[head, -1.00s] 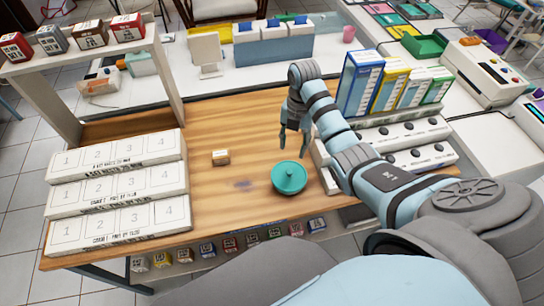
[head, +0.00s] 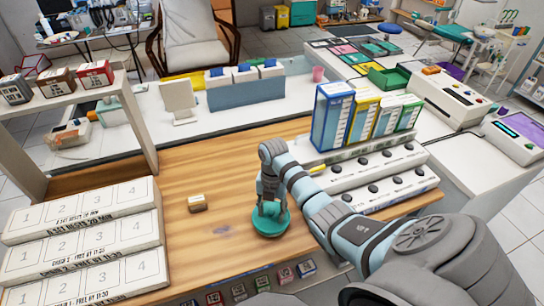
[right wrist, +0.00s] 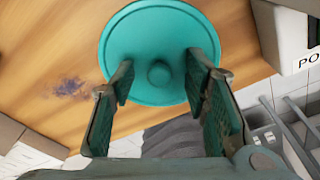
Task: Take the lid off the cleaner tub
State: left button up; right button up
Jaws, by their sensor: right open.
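The cleaner tub (head: 270,229) stands on the wooden table and shows as a round teal shape. Its round teal lid (right wrist: 160,28) has a small knob (right wrist: 160,73) in the middle, seen from above in the right wrist view. My right gripper (head: 270,212) is over the tub, pointing down. In the right wrist view my right gripper (right wrist: 160,85) is open, with one finger on each side of the knob and a gap on both sides. Whether the fingertips touch the lid I cannot tell. My left gripper is not in view.
A small tan block (head: 198,203) lies left of the tub. White numbered boxes (head: 85,240) are stacked at the left. Upright binders (head: 332,116) and white knobbed strips (head: 375,180) stand at the right. The table's middle is clear.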

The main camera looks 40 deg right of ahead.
jog(key=shift+r, duration=0.2)
jog(key=shift+c, duration=0.3)
jog(key=shift+w, duration=0.1)
jog(key=c, duration=0.8)
jog(key=shift+o, duration=0.2)
